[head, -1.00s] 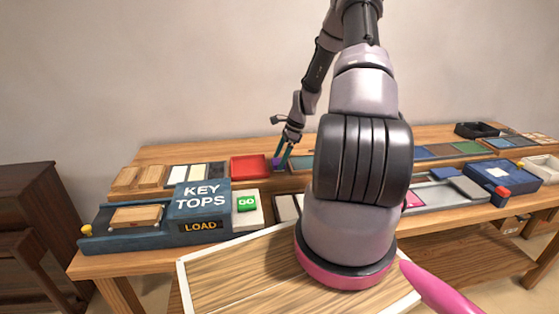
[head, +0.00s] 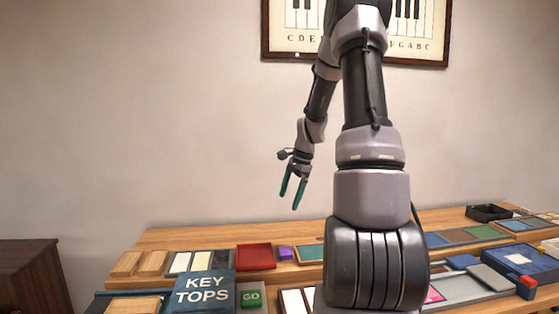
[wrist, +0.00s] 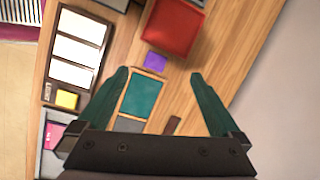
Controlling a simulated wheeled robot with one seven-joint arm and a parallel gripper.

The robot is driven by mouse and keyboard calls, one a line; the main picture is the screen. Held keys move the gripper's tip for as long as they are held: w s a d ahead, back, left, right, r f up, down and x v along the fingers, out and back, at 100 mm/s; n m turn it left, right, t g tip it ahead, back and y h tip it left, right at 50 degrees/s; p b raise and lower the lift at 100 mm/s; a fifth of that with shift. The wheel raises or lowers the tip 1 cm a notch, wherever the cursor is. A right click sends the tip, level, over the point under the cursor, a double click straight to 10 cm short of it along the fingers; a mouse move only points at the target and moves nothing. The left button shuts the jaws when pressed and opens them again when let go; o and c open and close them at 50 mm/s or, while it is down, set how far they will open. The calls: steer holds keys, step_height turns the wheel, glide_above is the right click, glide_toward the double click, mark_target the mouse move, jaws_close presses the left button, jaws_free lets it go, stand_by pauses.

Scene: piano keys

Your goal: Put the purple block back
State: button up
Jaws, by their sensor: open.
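The purple block (head: 285,253) sits on the wooden table, just right of the red tray (head: 255,257). In the wrist view the purple block (wrist: 155,62) lies between the red tray (wrist: 172,28) and a teal panel (wrist: 141,95). My gripper (head: 292,208) is raised well above the table, pointing down, open and empty. In the wrist view its two teal fingers (wrist: 158,78) are spread wide, and the block is below and beyond them, not touching.
The KEY TOPS machine (head: 204,290) and green GO button (head: 251,299) stand at the front left. Light and dark key tops (head: 200,262) lie left of the red tray. A dark open box (head: 489,213) stands at the far right. The air around my gripper is clear.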

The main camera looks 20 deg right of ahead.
steer(key=s+a+r+n+t+h, duration=0.1)
steer(key=s+a+r+n, duration=0.4)
steer(key=r, duration=0.3)
steer(key=s+a+r+n+t+h, duration=0.1)
steer(key=s+a+r+n+t, duration=0.1)
steer(key=s+a+r, duration=0.55)
steer(key=s+a+r+n+t, duration=0.1)
steer(key=s+r+n, duration=0.2)
steer(key=s, duration=0.2)
steer(key=s+a+r+n+t+y, duration=0.1)
steer(key=s+a+r+n, duration=0.1)
steer(key=s, duration=0.4)
steer(key=shift+s+r+n, duration=0.2)
steer(key=shift+r+n, duration=0.4)
